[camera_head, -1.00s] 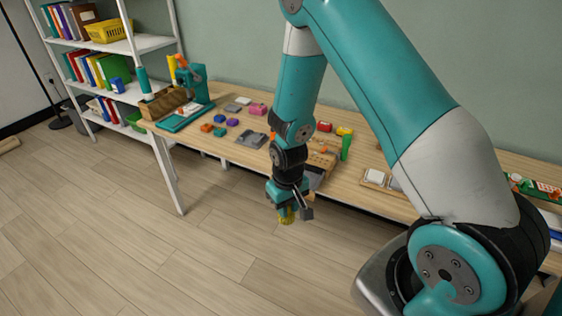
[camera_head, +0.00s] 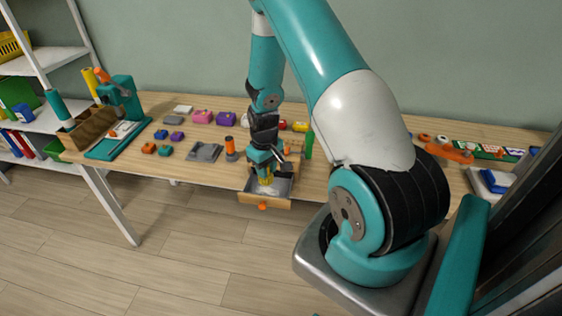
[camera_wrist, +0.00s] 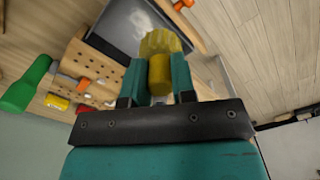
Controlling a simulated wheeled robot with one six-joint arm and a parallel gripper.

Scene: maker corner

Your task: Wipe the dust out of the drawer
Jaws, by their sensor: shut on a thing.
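The drawer (camera_head: 284,203) is pulled out under the table's front edge, with an orange knob (camera_head: 263,206) on its wooden front. Its grey inside carries a pale patch, perhaps dust. My gripper (camera_head: 265,166) is above the drawer and points down into it. It is shut on a yellow brush-like tool (camera_head: 265,180), which also shows between the fingers in the wrist view (camera_wrist: 160,72). The wrist view shows the dark drawer floor (camera_wrist: 125,25) beyond the tool. Whether the tool touches the floor I cannot tell.
The wooden table (camera_head: 205,176) holds small coloured blocks, a grey tray (camera_head: 205,152) and an orange-topped post (camera_head: 231,150) left of the drawer. A green bottle-like thing (camera_head: 309,145) stands close on the right, beside a perforated wooden block (camera_wrist: 88,70). The floor in front is clear.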

